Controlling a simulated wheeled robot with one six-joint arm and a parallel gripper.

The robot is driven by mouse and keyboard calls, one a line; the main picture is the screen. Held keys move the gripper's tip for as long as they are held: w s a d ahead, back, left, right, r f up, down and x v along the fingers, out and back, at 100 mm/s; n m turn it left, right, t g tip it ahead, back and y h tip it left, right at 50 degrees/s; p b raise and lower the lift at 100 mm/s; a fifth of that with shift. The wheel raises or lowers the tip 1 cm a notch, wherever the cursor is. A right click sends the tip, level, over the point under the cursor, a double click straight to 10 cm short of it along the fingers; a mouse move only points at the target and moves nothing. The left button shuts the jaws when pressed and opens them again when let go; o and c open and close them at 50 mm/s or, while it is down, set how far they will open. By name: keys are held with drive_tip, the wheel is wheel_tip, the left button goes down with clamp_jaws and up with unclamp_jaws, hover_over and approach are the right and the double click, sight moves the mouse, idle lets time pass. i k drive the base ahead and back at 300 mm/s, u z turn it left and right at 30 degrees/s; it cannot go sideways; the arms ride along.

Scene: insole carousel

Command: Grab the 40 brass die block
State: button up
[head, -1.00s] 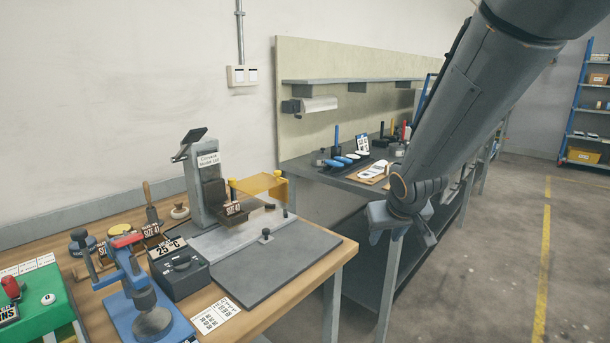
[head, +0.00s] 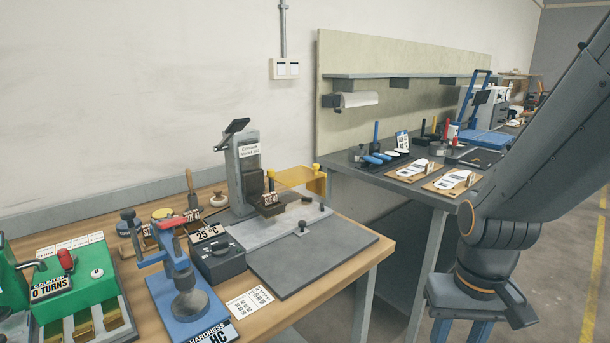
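A plate that seems to read 40 (head: 270,199) is on a dark block under the head of the grey press (head: 243,175) on the wooden bench. Two more labelled pieces, one at the left (head: 150,236) and one farther right (head: 192,214), stand behind the blue hardness tester; their sizes are too small to read surely. No block here is clearly the 40 brass die block. My gripper (head: 461,334) hangs at the lower right, clear of the bench. Its blue fingers stand apart, with nothing seen between them; their tips are cut off by the frame.
The blue tester (head: 181,285), a black 25 °C box (head: 218,262) and a green counter machine (head: 75,290) with brass-coloured pieces crowd the bench's left. A bare grey plate (head: 315,255) lies in front of the press. A second bench (head: 425,190) with insoles stands behind my arm.

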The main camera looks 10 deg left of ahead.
sight(269, 200)
drive_tip(key=z, duration=0.7)
drive_tip(key=i, duration=0.6)
drive_tip(key=u, duration=1.15)
